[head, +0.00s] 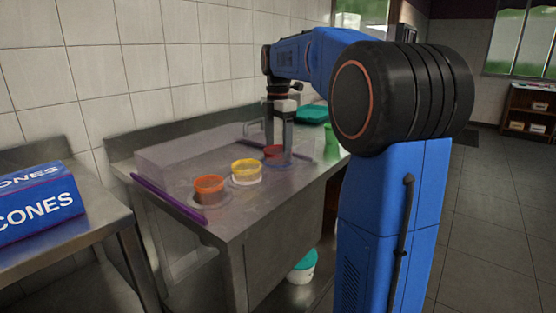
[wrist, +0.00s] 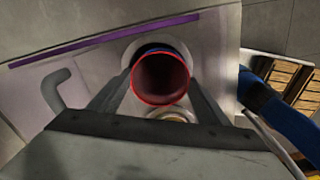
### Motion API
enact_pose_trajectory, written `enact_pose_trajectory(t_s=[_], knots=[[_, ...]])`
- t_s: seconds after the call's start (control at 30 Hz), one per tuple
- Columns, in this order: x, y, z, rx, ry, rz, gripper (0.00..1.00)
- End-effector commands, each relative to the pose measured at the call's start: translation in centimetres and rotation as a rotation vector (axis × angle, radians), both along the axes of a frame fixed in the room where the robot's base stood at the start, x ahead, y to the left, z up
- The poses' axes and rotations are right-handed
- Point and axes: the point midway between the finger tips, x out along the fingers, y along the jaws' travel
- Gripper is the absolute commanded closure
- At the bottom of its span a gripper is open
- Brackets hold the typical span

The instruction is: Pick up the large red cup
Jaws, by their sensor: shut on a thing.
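The large red cup (wrist: 160,80) is between my gripper's two fingers in the wrist view, its open mouth facing the camera and its inside empty as far as I can see. In the head view the red cup (head: 274,153) shows low between the fingers, at the far end of the row of cups. My gripper (head: 278,158) points straight down and is shut on the cup. In the wrist view the fingers (wrist: 160,98) press on its left and right sides. I cannot tell whether the cup's base touches the surface below.
An orange-filled cup (head: 209,190) and a yellow-filled cup (head: 246,172) stand nearer on the steel counter (head: 225,225). A clear cover with a purple edge (head: 168,198) surrounds this area. A teal container (head: 312,113) and a green cup (head: 331,149) are farther back. A blue cones box (head: 38,205) is left.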

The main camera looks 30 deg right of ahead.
Motion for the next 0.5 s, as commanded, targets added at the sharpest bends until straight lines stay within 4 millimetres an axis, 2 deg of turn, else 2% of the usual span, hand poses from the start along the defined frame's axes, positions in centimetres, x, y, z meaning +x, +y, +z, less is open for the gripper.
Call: enact_pose_trajectory(t_s=[0.17, 0.27, 0.5], knots=[[0.0, 0.0, 1.0, 0.000, -0.001, 0.000, 0.67], [0.1, 0.0, 2.5, -0.001, -0.003, 0.000, 0.67], [0.1, 0.0, 8.2, -0.001, -0.004, 0.000, 0.67]])
